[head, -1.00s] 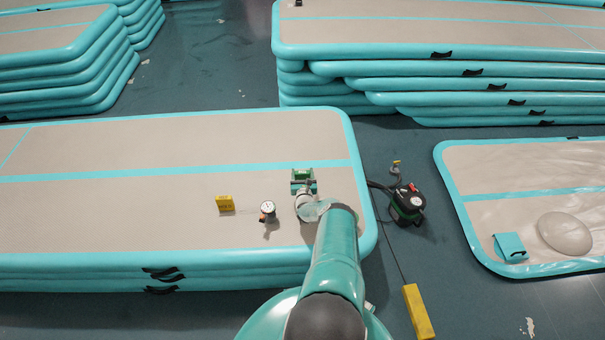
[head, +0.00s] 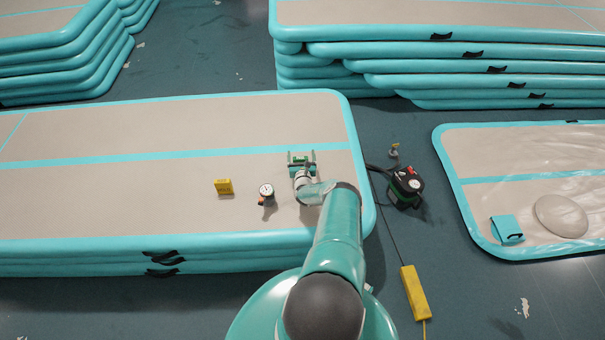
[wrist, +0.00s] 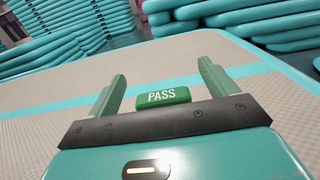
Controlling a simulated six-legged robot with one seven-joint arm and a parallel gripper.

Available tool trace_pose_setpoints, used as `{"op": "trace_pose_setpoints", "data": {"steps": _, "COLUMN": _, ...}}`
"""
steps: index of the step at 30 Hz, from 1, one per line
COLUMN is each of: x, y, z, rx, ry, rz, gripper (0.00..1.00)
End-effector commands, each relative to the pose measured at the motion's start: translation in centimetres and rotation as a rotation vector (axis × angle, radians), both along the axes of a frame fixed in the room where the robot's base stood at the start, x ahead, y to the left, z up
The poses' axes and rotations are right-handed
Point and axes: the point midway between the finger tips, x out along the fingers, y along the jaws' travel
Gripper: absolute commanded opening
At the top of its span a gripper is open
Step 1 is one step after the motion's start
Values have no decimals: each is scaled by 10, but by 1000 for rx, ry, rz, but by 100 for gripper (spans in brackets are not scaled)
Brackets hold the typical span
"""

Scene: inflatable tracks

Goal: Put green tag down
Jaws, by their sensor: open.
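The green tag (wrist: 163,98), marked PASS, lies on the beige top of the inflatable track (head: 100,212), by its teal stripe. My gripper (wrist: 160,88) is open, with one finger on each side of the tag and a visible gap at both sides. In the head view my gripper (head: 301,160) is over the right part of the track, and the small green tag (head: 300,159) shows between its fingers. The underside of the tag is hidden.
A yellow tag (head: 223,187) and a round gauge (head: 266,192) stand on the track to the left of my arm. A black pump (head: 405,187) is on the floor to the right. Stacked tracks (head: 440,50) rise behind. The track's left part is clear.

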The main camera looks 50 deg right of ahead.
Motion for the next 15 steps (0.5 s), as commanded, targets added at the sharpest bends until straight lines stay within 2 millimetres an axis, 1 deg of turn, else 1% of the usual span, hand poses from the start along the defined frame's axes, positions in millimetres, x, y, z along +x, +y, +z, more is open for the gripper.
{"op": "trace_pose_setpoints", "data": {"steps": 1, "x": -6, "y": 6, "z": -3, "rx": 6, "ry": 2, "rz": 1, "gripper": 85}}
{"op": "trace_pose_setpoints", "data": {"steps": 5, "x": -17, "y": 19, "z": -2, "rx": 6, "ry": 1, "rz": 1, "gripper": 85}}
{"op": "trace_pose_setpoints", "data": {"steps": 15, "x": -55, "y": 62, "z": -2, "rx": 5, "ry": 2, "rz": 1, "gripper": 85}}
